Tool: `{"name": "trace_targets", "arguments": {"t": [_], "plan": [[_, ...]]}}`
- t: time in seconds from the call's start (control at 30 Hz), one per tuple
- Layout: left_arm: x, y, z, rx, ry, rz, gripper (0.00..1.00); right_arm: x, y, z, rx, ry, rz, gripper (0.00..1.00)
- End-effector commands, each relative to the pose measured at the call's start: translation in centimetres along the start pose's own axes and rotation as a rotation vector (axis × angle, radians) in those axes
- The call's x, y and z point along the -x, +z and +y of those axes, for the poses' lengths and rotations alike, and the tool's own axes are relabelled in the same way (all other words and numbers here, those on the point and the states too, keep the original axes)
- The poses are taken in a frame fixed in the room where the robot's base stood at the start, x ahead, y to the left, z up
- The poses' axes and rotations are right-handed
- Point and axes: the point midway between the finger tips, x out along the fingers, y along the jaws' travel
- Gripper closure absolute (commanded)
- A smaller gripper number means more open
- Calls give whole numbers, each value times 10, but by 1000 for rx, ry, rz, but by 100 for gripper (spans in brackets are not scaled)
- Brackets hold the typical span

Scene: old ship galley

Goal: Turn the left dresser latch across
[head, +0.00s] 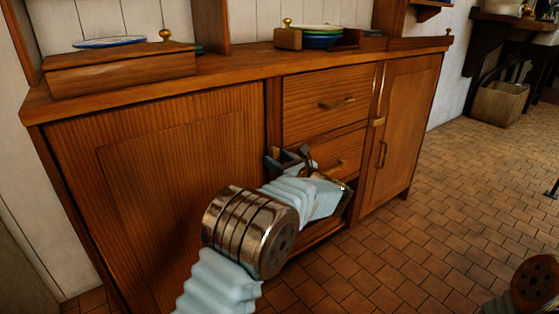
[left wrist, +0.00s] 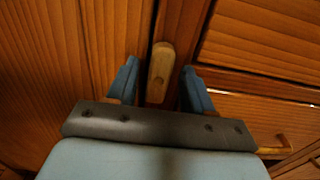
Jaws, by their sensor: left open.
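The left dresser latch (left wrist: 161,64) is a small pale wooden-looking bar in the left wrist view. It lies lengthwise along the narrow upright post between the left door (left wrist: 60,75) and the drawers. My left gripper (head: 286,158) is open in front of that post, with one blue finger on each side of the latch. Gaps show between the latch and both fingers. In the head view the latch is hidden behind my gripper. The left door (head: 165,165) looks closed. My right gripper is out of view.
Two drawers with brass handles (head: 338,103) are right of the post. A wooden box (head: 120,72) and stacked plates (head: 320,38) stand on top. The tiled floor at right is mostly clear.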

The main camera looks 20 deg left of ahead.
Motion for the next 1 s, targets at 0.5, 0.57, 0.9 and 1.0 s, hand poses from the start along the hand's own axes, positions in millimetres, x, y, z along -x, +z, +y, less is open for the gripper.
{"name": "trace_targets", "arguments": {"t": [0.5,0.57,0.9,1.0], "plan": [[0,0,0,0,0,0,93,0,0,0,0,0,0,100],[0,0,0,0,0,0,100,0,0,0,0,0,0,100],[0,-1,0,-45,0,1,100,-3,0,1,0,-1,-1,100],[0,-1,0,-92,1,1,100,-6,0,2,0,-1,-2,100]]}}
